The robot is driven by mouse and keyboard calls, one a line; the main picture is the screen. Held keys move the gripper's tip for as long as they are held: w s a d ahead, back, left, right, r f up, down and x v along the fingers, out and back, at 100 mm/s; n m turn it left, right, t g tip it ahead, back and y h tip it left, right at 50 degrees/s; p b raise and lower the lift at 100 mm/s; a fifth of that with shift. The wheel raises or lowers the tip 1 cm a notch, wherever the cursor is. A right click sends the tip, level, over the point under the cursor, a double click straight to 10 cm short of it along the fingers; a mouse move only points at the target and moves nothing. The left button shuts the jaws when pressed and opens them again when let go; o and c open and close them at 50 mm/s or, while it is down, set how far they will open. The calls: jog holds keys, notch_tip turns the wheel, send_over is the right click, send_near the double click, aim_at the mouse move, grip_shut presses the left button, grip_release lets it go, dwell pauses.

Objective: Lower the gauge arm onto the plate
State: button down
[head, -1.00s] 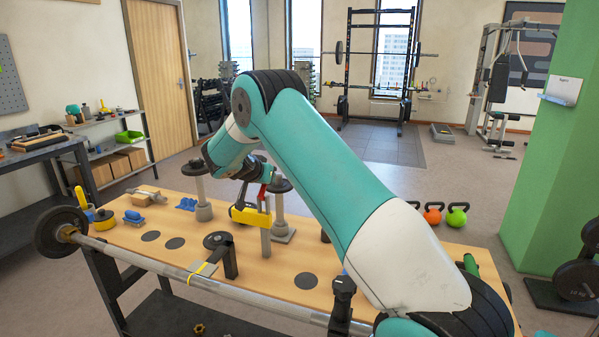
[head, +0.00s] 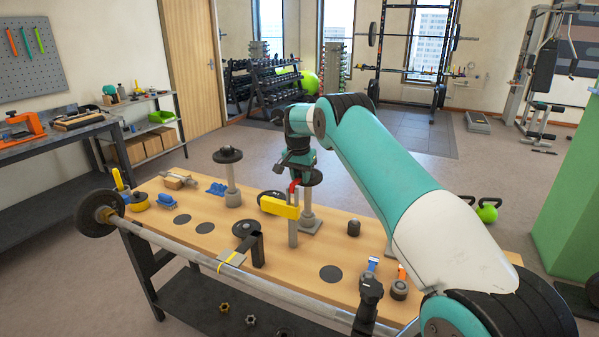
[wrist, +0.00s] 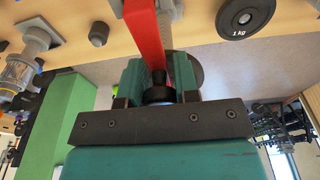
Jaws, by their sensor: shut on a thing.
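A black plate marked 1 kg (wrist: 245,14) lies to the right in the wrist view. My gripper (head: 296,178) is above the post, shut on the red handle (wrist: 147,40). The handle runs between my teal fingers (wrist: 157,85). The yellow bar is not clear in the wrist view.
Two stands topped with dark discs (head: 228,156) (head: 311,178) rise from the bench (head: 215,262). A barbell (head: 290,296) runs along its near edge. A black bracket (head: 257,248) and dark flat discs (head: 330,273) lie in front. A dark cylinder (head: 354,228) stands right.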

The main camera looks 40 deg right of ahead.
jog(key=shift+f+y, duration=0.25)
jog(key=shift+y, duration=0.15)
jog(key=shift+s+d+f, duration=0.15)
jog(key=shift+f, duration=0.05)
jog(key=c, duration=1.2)
grip_release()
jog(key=o, duration=0.3)
jog(key=shift+d+f, duration=0.15)
jog(key=shift+o, duration=0.2)
jog(key=shift+a+r, duration=0.2)
jog(key=shift+r, duration=0.2)
notch_tip(320, 180, up, 17)
jog(key=a+p, duration=0.1)
jog(key=p, duration=0.2)
jog(key=shift+s, duration=0.2)
